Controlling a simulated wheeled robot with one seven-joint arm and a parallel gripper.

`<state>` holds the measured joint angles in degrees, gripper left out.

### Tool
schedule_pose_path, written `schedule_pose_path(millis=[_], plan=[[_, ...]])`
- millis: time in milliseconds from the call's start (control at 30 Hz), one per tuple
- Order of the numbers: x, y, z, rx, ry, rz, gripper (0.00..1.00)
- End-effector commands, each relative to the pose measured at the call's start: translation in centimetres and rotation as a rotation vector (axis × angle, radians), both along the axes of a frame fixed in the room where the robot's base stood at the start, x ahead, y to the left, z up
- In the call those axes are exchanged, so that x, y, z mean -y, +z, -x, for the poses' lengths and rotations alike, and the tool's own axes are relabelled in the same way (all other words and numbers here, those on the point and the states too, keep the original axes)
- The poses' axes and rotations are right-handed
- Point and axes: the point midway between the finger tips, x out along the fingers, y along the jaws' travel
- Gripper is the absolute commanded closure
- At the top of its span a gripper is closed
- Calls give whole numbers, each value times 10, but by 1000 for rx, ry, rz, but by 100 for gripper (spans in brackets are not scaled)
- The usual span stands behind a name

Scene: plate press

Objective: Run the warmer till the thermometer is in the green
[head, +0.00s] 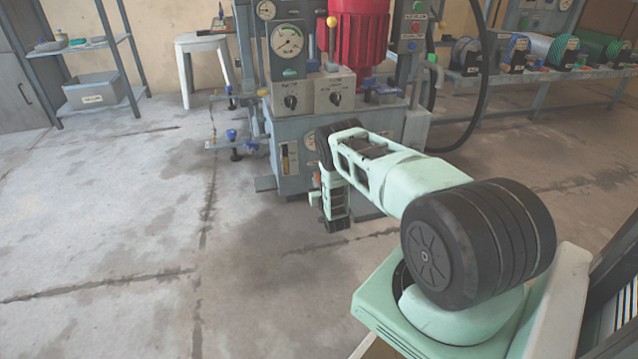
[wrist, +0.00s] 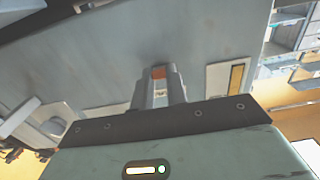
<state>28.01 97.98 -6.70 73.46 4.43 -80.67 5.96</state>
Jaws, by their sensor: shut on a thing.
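The grey press unit (head: 288,128) stands ahead, with my arm reaching down to its front. My gripper (head: 316,197) is low at the front face, partly hidden by my own wrist. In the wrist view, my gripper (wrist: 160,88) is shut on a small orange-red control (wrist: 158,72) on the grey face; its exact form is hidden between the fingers. A narrow upright gauge (head: 289,158) with a yellowish strip is on the same face, and also shows in the wrist view (wrist: 237,77). I cannot tell whether it is the thermometer, nor see any green on it.
A large round dial (head: 287,40) and two black knobs (head: 291,101) sit above. Blue-handled valves (head: 232,135) stick out at the left. A red motor (head: 358,35) stands on top. A shelf rack (head: 100,75) and stool (head: 205,50) stand behind; the left floor is clear.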

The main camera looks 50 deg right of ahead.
Motion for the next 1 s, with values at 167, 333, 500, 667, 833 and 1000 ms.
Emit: schedule_pose_path(millis=[167, 333, 500, 667, 833, 1000], plan=[[0, 6, 1, -44, 0, -27, 100], [-1, 14, 1, -132, 0, -80, 100], [-1, 22, 2, -253, -1, -155, 100], [0, 28, 1, -377, -1, -231, 100], [1, 32, -1, -500, -1, -307, 100], [2, 35, -3, -605, -1, -371, 100]])
